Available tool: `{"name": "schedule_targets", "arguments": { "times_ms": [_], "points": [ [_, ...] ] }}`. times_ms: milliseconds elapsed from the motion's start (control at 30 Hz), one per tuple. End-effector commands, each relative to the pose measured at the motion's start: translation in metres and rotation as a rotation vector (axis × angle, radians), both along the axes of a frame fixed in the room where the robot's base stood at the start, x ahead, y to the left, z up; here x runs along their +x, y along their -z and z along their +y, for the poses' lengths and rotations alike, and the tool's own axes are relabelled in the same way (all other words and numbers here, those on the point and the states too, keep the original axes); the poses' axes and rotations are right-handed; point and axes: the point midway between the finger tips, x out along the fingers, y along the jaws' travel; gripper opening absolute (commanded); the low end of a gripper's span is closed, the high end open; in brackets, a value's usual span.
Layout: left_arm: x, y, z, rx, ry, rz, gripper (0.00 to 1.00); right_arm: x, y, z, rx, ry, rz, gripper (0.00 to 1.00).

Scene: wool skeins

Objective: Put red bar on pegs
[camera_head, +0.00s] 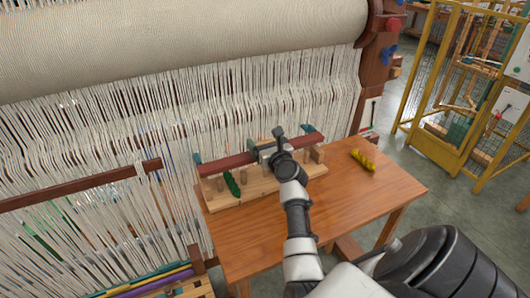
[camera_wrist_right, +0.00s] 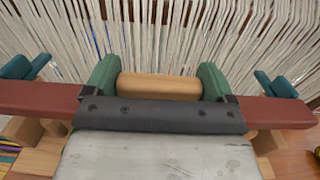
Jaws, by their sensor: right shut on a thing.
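The red bar (camera_head: 228,162) lies lengthwise over the wooden peg rack (camera_head: 255,193) at the back of the table. My right gripper (camera_head: 272,151) is at the bar's middle. In the right wrist view the red bar (camera_wrist_right: 38,101) runs across behind my gripper's dark palm, its middle hidden. The green fingers of my right gripper (camera_wrist_right: 158,80) close on a pale wooden cylinder (camera_wrist_right: 160,87) at the bar's middle. Teal pieces (camera_wrist_right: 275,86) stand behind both bar ends, and wooden blocks (camera_wrist_right: 268,142) show below it. I cannot tell whether the bar touches them. My left gripper is out of view.
A green skein (camera_head: 232,184) hangs at the rack's front left. A yellow skein (camera_head: 363,160) lies on the wooden table (camera_head: 350,205), whose right and front are largely clear. The loom's white warp threads (camera_head: 230,100) stand close behind the rack.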

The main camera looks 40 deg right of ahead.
Motion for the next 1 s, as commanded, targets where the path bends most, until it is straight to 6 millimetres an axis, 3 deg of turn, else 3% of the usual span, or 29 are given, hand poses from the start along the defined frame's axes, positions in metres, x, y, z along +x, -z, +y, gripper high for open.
{"name": "schedule_targets", "arguments": {
  "times_ms": [100, 200, 633, 667, 733, 1000],
  "points": [
    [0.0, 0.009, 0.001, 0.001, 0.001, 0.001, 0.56, -0.001, 0.024, -0.001, 0.0, 0.0, 0.005, 0.53],
    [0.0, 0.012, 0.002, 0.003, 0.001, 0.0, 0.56, -0.001, 0.033, -0.001, -0.001, 0.0, 0.003, 0.53],
    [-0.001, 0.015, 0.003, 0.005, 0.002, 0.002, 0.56, -0.001, 0.039, 0.0, 0.002, 0.0, 0.002, 0.53],
    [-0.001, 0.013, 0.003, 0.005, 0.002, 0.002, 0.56, -0.001, 0.038, 0.0, 0.002, 0.0, 0.004, 0.9],
    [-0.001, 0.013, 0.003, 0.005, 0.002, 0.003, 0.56, -0.001, 0.038, 0.0, 0.002, 0.0, 0.004, 1.0],
    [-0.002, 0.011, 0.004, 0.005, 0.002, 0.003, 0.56, -0.001, 0.035, 0.0, 0.002, 0.0, 0.004, 1.0]
  ]
}}
